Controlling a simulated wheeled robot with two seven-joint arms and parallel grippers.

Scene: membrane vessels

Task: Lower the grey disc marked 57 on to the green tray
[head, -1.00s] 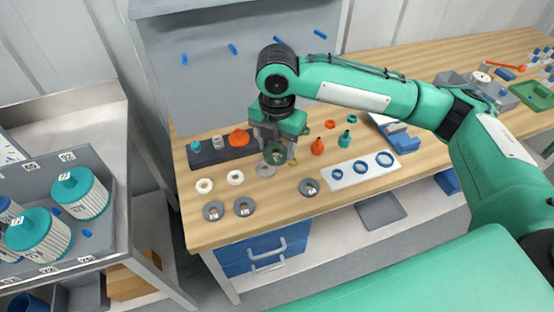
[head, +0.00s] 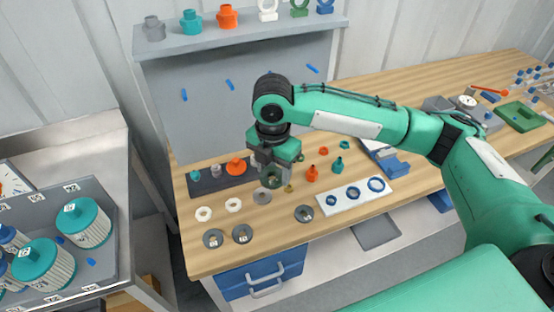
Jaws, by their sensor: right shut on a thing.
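My right gripper (head: 272,163) points down over the back left of the wooden bench and is shut on a dark disc (head: 273,174), which looks like a grey disc held on edge. Its marking is too small to read, so I cannot tell whether it is 57. The green tray (head: 521,117) lies far off at the right end of the bench. My left gripper is out of view.
Orange and teal fittings (head: 311,173) and a white plate with blue rings (head: 354,197) stand right of the gripper. A dark mat (head: 215,184) with fittings lies left. A grey panel with a shelf (head: 240,42) rises behind. A grey tray of canisters (head: 105,262) stands at left.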

